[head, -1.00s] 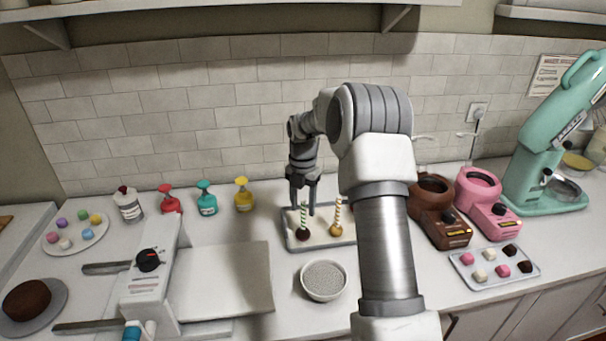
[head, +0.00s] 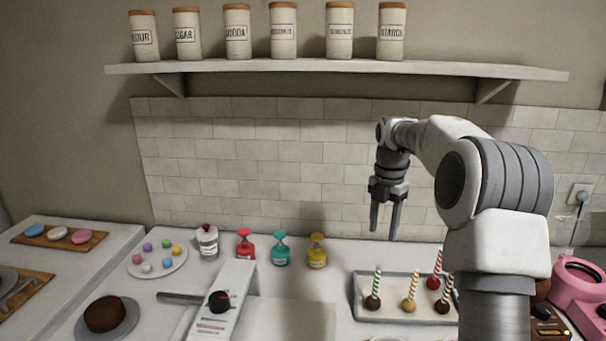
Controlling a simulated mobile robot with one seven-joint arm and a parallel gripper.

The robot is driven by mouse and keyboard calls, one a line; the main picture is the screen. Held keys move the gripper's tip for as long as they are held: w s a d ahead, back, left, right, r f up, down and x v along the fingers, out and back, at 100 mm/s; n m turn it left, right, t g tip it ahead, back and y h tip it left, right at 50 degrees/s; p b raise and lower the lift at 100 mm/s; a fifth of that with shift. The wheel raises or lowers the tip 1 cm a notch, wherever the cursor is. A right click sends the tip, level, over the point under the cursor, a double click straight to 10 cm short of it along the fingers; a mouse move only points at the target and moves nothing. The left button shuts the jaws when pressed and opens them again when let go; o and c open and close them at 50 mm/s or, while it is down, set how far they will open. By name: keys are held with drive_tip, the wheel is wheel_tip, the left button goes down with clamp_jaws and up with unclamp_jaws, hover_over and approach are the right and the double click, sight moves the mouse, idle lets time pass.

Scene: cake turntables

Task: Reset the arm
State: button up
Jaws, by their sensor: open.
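My gripper (head: 384,222) is in the head view, right of the middle, pointing down with its two fingers apart and nothing between them. It hangs in the air in front of the tiled wall, above and behind the tray (head: 362,311) of cake pops, clear of them. My arm reaches in from the lower right, bent at the elbow. The tray holds several cake pops with striped sticks, among them a gold one (head: 409,305) and a dark one (head: 373,303). My arm hides part of the tray's right side.
A shelf (head: 330,69) with several canisters runs above my gripper. Red (head: 245,244), teal (head: 281,250) and yellow (head: 317,252) bottles stand left of the tray. A white machine (head: 222,300), a chocolate cake (head: 105,314) and a plate of colored balls (head: 157,262) are further left. A pink warmer (head: 580,290) is at right.

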drive_tip(key=s+a+r+m+t, duration=0.1)
drive_tip(key=s+a+r+m, duration=0.4)
drive_tip(key=s, duration=0.3)
drive_tip(key=s+a+r+m+t, duration=0.25)
drive_tip(key=s+r+m, duration=0.25)
drive_tip(key=s+m, duration=0.35)
drive_tip(key=s+a+f+m+t, duration=0.1)
drive_tip(key=s+a+f+m, duration=0.1)
drive_tip(key=s+m, duration=0.4)
drive_tip(key=s+a+f+m+t, duration=0.1)
drive_tip(key=s+f+m, duration=0.1)
drive_tip(key=s+m, duration=0.4)
drive_tip(key=shift+s+a+f, duration=0.35)
drive_tip(key=shift+s+a, duration=0.05)
drive_tip(key=shift+s, duration=2.1)
